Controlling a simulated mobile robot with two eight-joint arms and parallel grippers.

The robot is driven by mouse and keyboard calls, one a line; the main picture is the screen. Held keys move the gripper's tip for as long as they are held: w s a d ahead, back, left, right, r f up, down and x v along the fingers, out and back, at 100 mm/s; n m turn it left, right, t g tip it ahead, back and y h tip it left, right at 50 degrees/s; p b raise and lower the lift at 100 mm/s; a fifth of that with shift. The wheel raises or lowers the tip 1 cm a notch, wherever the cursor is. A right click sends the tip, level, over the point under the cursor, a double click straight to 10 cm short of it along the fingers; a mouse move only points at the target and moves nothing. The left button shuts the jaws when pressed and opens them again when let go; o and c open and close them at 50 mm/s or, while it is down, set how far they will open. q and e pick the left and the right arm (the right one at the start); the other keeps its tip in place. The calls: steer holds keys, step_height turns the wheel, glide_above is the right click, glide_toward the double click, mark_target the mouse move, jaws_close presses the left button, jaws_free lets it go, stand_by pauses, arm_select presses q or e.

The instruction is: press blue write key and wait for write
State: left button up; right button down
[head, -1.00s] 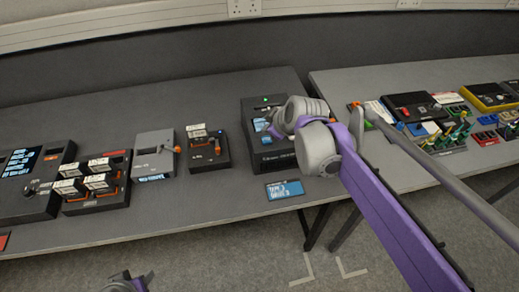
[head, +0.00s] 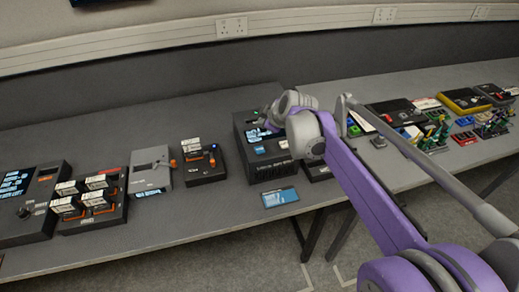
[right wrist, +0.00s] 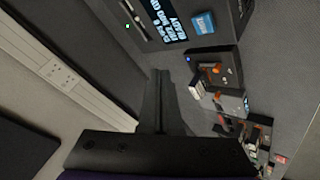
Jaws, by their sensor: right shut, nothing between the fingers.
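The dark writer box (head: 262,174) stands near the right end of the left table. Its blue key (head: 259,150) shows on the sloping top, and also in the right wrist view (right wrist: 203,23), where a lit text screen (right wrist: 166,20) and a small green light (right wrist: 127,26) lie beside it. My right gripper (head: 268,127) is over the box's top and hides part of it. In the right wrist view its fingers (right wrist: 160,82) are together, empty, and appear apart from the blue key. My left gripper is out of view.
Left of the box are a black unit with an orange lever (head: 205,168), a grey unit (head: 151,170), a cartridge rack (head: 95,215) and a screen console (head: 25,232). A blue-lettered card (head: 280,197) lies in front. The right table (head: 465,160) holds several coloured parts.

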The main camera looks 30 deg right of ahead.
steer(key=b, duration=0.5)
glide_above(262, 151)
step_height(262, 151, down, 7)
steer(key=shift+r, duration=0.1)
steer(key=shift+f+b, duration=0.35)
steer(key=shift+f, duration=0.6)
steer(key=shift+f, duration=0.15)
stand_by(0.8)
steer(key=shift+f, duration=0.25)
steer(key=shift+f+b, duration=0.35)
steer(key=shift+f, duration=0.2)
stand_by(0.6)
steer(key=shift+r, duration=0.1)
steer(key=shift+r+p, duration=0.85)
steer(key=shift+r, duration=0.05)
steer(key=shift+r, duration=0.1)
